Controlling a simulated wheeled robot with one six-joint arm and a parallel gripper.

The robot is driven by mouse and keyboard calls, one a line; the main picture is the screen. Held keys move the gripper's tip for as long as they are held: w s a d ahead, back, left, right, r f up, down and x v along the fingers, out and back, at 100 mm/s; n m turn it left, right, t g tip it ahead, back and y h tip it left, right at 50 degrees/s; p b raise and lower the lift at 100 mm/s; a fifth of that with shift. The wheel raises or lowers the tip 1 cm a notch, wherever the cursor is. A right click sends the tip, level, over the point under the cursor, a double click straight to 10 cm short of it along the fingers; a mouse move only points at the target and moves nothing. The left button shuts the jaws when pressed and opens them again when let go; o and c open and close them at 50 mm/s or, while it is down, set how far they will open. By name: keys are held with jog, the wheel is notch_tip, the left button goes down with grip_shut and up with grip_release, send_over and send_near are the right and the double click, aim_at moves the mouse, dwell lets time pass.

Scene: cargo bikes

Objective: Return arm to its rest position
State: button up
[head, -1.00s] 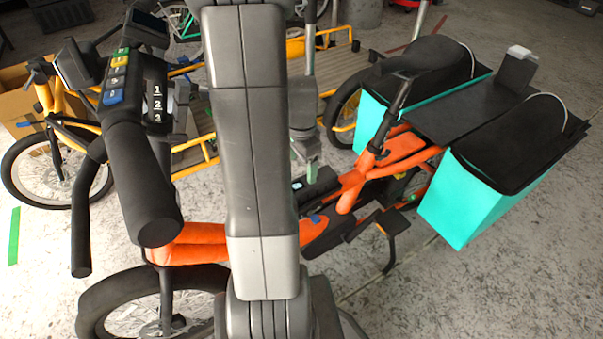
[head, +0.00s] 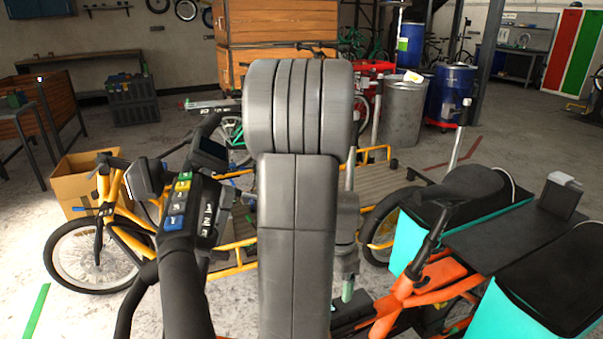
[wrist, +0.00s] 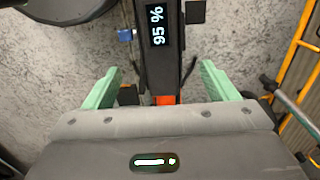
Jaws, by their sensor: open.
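My gripper (wrist: 160,70) is open in the wrist view, with its two pale green fingers spread apart and nothing held between them. Below it is the dark frame part of the orange cargo bike (head: 430,281), with a small display (wrist: 157,25) reading 95 %. In the head view my arm stands upright in the middle of the picture and hides part of the bike. One green fingertip shows just right of the arm, low over the bike's frame. Whether the fingers touch the frame cannot be told.
The orange bike's handlebar (head: 180,275), with a numbered button block, stands close left of my arm. Teal panniers (head: 497,318) are at the right. A yellow cargo bike (head: 125,240) stands behind. Open floor lies at the far left and back right.

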notch_tip(320, 180, down, 11)
jog(key=shift+f+b, duration=0.15)
jog(key=shift+b, duration=1.05)
jog(key=shift+r, duration=0.35)
jog(key=shift+f, duration=0.15)
notch_tip(320, 180, up, 13)
jog(key=p, duration=0.3)
notch_tip(320, 180, down, 14)
jog(key=b, duration=0.3)
jog(key=shift+s+b, duration=0.1)
jog(key=shift+b, duration=0.2)
notch_tip(320, 180, up, 8)
jog(key=p, duration=0.6)
